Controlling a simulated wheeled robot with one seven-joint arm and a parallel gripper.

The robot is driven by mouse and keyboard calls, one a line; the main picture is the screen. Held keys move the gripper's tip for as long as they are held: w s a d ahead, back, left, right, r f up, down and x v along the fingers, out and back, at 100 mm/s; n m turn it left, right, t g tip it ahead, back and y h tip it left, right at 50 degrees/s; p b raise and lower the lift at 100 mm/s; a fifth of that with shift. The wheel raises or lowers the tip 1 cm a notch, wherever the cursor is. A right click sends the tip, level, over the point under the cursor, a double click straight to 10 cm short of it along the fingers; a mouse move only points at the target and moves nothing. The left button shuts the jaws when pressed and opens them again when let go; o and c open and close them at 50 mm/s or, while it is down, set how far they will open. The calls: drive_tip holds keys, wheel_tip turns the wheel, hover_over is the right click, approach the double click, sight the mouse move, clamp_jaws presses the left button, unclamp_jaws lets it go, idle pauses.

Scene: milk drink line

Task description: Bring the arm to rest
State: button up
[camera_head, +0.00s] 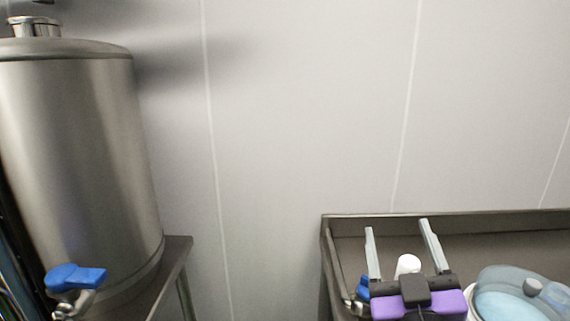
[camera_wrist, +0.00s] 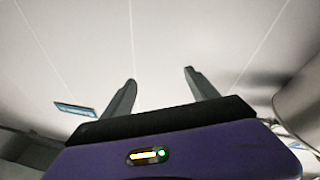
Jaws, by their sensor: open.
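My gripper (camera_head: 401,245) is at the lower right of the head view, with its two grey fingers apart and pointing up in the picture. Nothing shows between the fingertips. In the wrist view my gripper (camera_wrist: 158,77) also shows its fingers spread and empty, facing the pale wall panels. The gripper's purple and black body hides part of the steel basin behind it.
A steel tank (camera_head: 80,150) with a blue-handled tap (camera_head: 75,277) stands on a metal stand (camera_head: 176,262) at the left. A steel basin (camera_head: 480,224) is at the right, with a white object (camera_head: 407,265) and a translucent blue-lidded container (camera_head: 505,300). Bare wall lies between.

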drive_tip(key=s+f+g+y, duration=0.1)
drive_tip(key=s+f+g, duration=0.1)
drive_tip(key=s+f, duration=0.6)
drive_tip(key=s+d+f+m+g, duration=0.1)
drive_tip(key=s+f, duration=0.7)
drive_tip(key=s, duration=0.9)
drive_tip(key=s+d+f+m+g+y, duration=0.1)
drive_tip(key=s+f+g, duration=0.2)
drive_tip(key=s+f, duration=0.6)
drive_tip(key=s, duration=0.4)
drive_tip(key=shift+s+y, duration=0.2)
drive_tip(key=shift+y, duration=0.1)
idle(3.9)
